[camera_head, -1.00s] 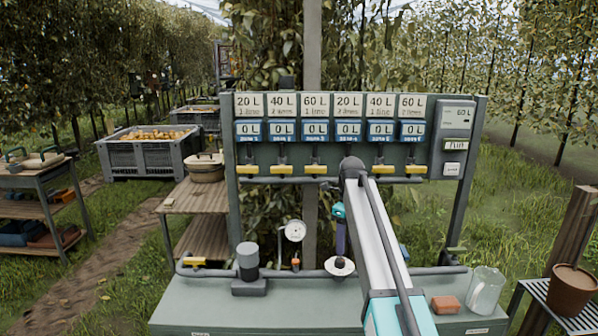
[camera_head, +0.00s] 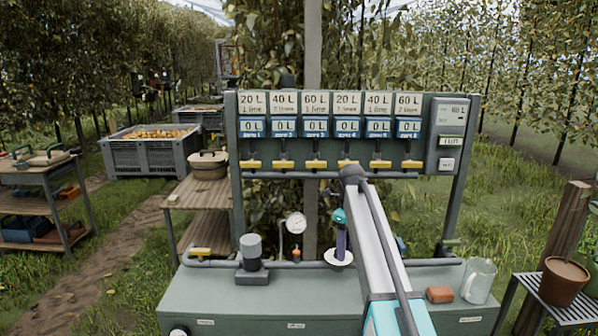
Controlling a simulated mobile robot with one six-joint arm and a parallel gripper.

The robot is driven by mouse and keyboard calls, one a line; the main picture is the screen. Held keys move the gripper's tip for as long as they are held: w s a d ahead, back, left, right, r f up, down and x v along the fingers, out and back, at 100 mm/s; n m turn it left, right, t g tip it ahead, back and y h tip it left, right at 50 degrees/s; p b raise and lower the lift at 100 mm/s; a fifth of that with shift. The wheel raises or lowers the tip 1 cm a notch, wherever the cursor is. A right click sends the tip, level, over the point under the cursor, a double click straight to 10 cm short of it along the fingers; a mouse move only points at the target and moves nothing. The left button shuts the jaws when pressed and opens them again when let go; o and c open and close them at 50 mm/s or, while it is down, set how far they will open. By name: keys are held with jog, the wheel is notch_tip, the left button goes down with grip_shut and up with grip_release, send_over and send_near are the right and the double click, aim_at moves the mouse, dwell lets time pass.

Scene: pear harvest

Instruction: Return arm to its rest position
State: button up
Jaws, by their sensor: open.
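My arm rises from the bottom right of the head view as a teal joint and a long pale link. Its dark upper end stands in front of the valve panel (camera_head: 233,150), just below the fourth yellow valve. A small teal part over a dark purple shaft shows left of the link, above a white disc; I cannot tell whether it belongs to my arm. My gripper's fingers do not show, and nothing held can be seen.
A green bench (camera_head: 240,300) spans the front, with a pump (camera_head: 251,258), a gauge (camera_head: 296,223), a reddish block (camera_head: 440,294) and a clear jug (camera_head: 479,281). Wooden shelves (camera_head: 205,195) and fruit bins (camera_head: 145,155) stand at left.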

jog(key=s+f+n+g, duration=0.1)
jog(key=s+f+g, duration=0.1)
jog(key=s+f, duration=0.75)
jog(key=s+d+f+g, duration=0.1)
jog(key=s+f, duration=0.3)
jog(key=f, duration=1)
jog(key=s+f+n+g, duration=0.1)
jog(key=s+f+g, duration=0.1)
jog(key=s+f, duration=0.75)
jog(key=s+f+n, duration=0.6)
jog(key=s+n, duration=0.2)
jog(key=s, duration=0.2)
jog(key=s+f+n, duration=0.6)
jog(key=s+n, duration=0.2)
jog(key=s, duration=0.3)
jog(key=s+f+n, duration=0.7)
jog(key=s, duration=0.4)
jog(key=shift+s+d+n, duration=0.15)
jog(key=shift+s+n, duration=0.1)
jog(key=shift+n, duration=0.15)
